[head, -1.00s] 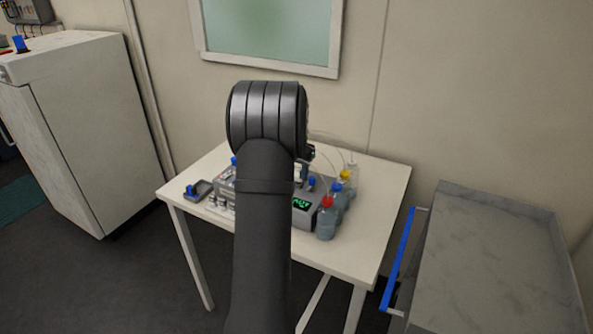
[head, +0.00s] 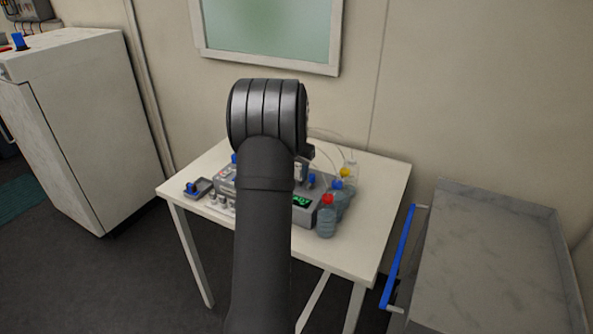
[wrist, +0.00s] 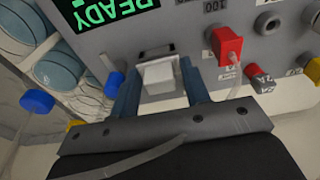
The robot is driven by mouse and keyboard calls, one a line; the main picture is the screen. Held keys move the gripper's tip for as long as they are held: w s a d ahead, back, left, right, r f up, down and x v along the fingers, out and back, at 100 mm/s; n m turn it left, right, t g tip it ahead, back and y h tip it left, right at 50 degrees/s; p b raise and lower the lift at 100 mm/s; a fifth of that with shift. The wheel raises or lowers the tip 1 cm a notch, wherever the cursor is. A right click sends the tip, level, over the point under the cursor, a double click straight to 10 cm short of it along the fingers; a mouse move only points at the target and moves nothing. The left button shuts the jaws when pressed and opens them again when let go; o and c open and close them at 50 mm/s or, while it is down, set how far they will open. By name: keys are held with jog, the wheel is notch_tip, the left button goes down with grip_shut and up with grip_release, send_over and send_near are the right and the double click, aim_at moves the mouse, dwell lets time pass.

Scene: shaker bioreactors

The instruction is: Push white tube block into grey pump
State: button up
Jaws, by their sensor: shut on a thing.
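The grey pump (head: 306,216) stands on the white table in the head view, partly hidden behind my arm. In the wrist view the pump's grey face (wrist: 185,25) fills the upper part, with a green READY display (wrist: 112,10) upside down. The white tube block (wrist: 163,78) sits between the two blue fingers of my gripper (wrist: 159,80), which is shut on it. The block is right at a dark-edged slot in the pump face; how deep it sits is unclear. My arm hides most of the gripper in the head view.
Bottles with red (head: 327,200), blue and yellow caps stand at the pump's right. A red connector (wrist: 227,45) with a thin tube is beside the block in the wrist view. A small dark tray (head: 198,188) lies left of the pump. The table's right front is clear.

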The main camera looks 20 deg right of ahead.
jog(key=shift+f, duration=0.5)
jog(key=o, duration=1.1)
jog(key=shift+s+d, duration=0.1)
jog(key=r, duration=0.5)
jog(key=a+r, duration=0.1)
jog(key=r, duration=0.5)
jog(key=s+a+r, duration=0.1)
jog(key=r, duration=0.5)
jog(key=shift+s+r, duration=0.1)
jog(key=shift+r, duration=0.1)
jog(key=shift+f, duration=0.1)
